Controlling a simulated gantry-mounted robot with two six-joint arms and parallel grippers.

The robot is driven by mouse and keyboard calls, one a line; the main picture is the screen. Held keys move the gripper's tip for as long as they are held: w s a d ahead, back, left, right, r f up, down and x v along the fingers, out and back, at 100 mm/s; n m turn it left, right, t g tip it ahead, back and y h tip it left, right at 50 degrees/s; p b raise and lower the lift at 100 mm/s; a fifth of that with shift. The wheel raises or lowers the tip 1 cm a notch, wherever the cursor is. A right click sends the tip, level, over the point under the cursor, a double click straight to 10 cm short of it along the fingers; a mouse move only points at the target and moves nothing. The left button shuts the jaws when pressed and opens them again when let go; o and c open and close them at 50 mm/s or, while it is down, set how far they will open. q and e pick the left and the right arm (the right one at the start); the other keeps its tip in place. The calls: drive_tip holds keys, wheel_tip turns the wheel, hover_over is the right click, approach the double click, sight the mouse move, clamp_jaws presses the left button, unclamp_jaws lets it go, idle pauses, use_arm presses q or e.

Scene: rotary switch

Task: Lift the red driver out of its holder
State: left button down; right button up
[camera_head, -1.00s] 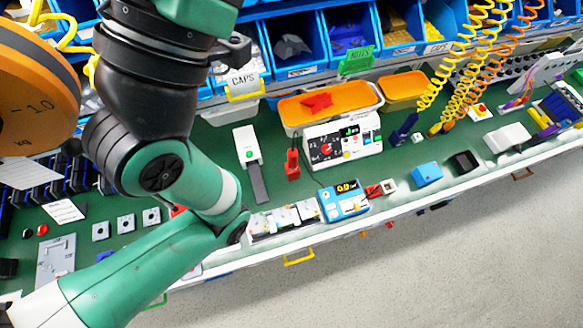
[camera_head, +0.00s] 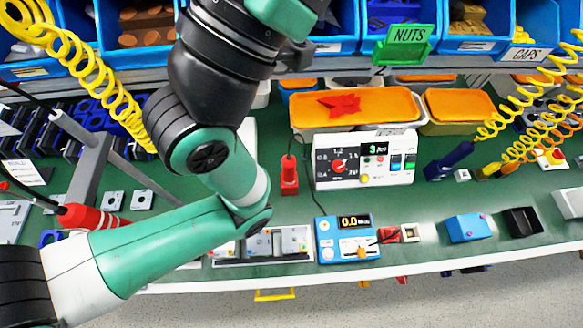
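A red tool handle (camera_head: 92,217) with a dark cord lies at the left, beside a grey frame (camera_head: 92,170) and partly behind my arm. It may be the driver, but I cannot tell for certain. A second red, corded piece (camera_head: 289,174) stands upright on the green bench, left of a white control box. I cannot clearly make out a holder at either one. One green and black arm of mine comes down from the top, bends near the middle and runs to the lower left. Neither gripper shows.
The white control box (camera_head: 364,160) and a blue meter (camera_head: 346,238) stand on the green bench (camera_head: 290,222). Orange-filled trays (camera_head: 395,108) and blue bins line the back. Coiled yellow cords hang at left and right.

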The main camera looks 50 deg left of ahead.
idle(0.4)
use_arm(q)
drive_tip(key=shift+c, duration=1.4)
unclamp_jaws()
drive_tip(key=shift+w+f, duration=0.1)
